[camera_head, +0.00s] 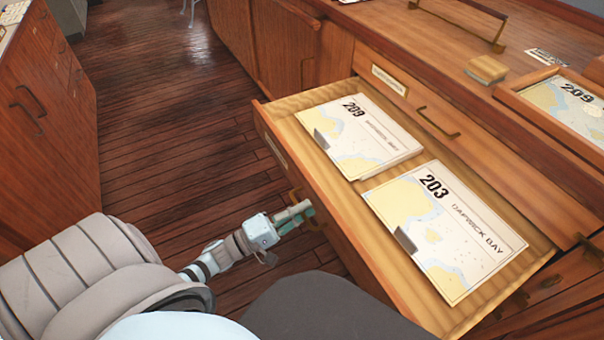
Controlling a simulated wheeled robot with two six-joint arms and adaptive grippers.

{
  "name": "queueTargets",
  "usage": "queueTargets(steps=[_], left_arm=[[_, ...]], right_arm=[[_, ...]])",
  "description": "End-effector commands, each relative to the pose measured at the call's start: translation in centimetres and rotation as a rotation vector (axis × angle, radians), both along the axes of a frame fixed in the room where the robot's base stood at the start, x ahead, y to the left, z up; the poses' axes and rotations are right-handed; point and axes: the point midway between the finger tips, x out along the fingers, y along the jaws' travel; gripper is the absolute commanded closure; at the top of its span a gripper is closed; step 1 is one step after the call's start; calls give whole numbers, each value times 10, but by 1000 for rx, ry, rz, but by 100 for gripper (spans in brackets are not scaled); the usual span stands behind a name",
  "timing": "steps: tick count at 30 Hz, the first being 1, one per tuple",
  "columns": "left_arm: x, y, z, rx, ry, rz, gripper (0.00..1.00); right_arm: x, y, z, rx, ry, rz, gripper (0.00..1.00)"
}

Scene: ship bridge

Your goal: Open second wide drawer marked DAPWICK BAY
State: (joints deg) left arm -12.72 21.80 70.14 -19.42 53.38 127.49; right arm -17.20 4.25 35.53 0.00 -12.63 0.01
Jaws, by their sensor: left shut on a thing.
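A wide wooden drawer (377,262) stands pulled out of the cabinet on the right. Two stacks of charts lie in it: chart 209 (372,128) toward the back and chart 203 (463,232), printed DAPWICK BAY, nearer me. A label plate (276,152) on the drawer's front is too slanted to read. My left gripper (300,214) is at the drawer's front, shut on its brass handle (313,222). The gripper partly hides the handle. My right gripper is not in view.
A closed drawer above has a label (389,80) and brass handle (437,122). The cabinet top holds a framed chart 209 (563,97), a wooden block (486,68) and a brass rail (497,46). Another cabinet (45,120) stands left. The floor (165,110) between is clear.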

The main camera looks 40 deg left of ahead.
Motion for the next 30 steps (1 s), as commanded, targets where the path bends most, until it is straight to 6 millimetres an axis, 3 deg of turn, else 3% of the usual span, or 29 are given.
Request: queueTargets(steps=[5,6,10,20,23,30], left_arm=[[-1,1,-1,2,1,1,100],[-1,1,-1,2,2,1,91],[-1,1,-1,2,1,1,71],[-3,2,-1,1,2,2,71],[-15,8,-4,1,4,1,71],[-72,37,-17,1,6,2,71]], right_arm=[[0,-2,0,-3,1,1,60],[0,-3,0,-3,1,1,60],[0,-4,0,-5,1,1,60],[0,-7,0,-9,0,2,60],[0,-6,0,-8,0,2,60],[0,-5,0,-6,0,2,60]])
